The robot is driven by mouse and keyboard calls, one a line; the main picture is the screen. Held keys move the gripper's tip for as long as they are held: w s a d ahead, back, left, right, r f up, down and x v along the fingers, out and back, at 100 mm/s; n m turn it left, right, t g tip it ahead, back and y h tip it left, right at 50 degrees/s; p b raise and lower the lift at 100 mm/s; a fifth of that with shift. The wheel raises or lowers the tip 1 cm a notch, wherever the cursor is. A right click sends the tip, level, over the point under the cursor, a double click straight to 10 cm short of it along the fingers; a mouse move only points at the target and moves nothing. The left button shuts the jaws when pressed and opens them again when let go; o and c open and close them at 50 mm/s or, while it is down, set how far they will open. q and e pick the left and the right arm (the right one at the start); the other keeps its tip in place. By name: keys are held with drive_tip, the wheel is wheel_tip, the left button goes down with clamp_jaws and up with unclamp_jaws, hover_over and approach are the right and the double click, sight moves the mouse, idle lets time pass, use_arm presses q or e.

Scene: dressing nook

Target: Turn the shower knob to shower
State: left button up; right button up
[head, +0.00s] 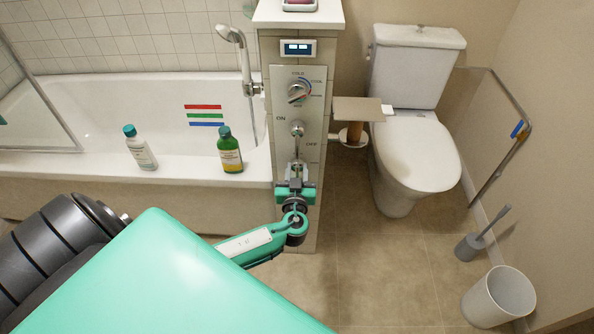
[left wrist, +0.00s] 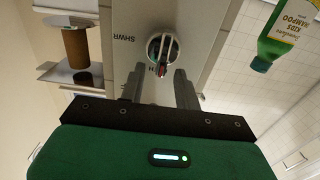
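The shower knob (left wrist: 163,47) is a round metal knob with a dark lever bar and a red mark, set in the grey panel beside the letters SHWR. In the left wrist view its bar points down the picture, its red end between the finger tips. My left gripper (left wrist: 163,78) is open, one finger on each side of the bar. I cannot tell whether they touch it. In the head view my left gripper (head: 296,168) is in front of the lower panel (head: 314,110) and largely hides this knob. My right gripper is not in view.
A temperature dial (head: 298,93) and a smaller knob (head: 297,128) sit higher on the panel. The bathtub (head: 100,100) with a white bottle (head: 140,148) and a green bottle (head: 229,152) is left. A paper holder (head: 357,108) and the toilet (head: 413,150) are right.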

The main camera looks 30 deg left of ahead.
use_arm(q)
clamp_jaws()
drive_tip(key=shift+d, duration=0.1)
drive_tip(key=shift+w+d+f+m+b, duration=0.2)
drive_tip(key=shift+d+f+m+b, duration=0.3)
drive_tip(key=shift+m, duration=2.5)
drive_tip(key=shift+w+d+f+m+b, duration=0.3)
drive_tip(key=shift+m+b, duration=0.45)
drive_tip(key=shift+m, duration=2.25)
drive_tip(key=shift+w+d+f+m+b, duration=0.15)
drive_tip(key=shift+f+m+b, duration=0.4)
drive_tip(key=shift+m, duration=2.45)
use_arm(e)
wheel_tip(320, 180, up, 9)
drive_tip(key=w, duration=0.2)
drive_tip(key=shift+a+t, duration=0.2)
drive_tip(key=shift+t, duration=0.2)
use_arm(q)
drive_tip(key=shift+r, duration=0.1)
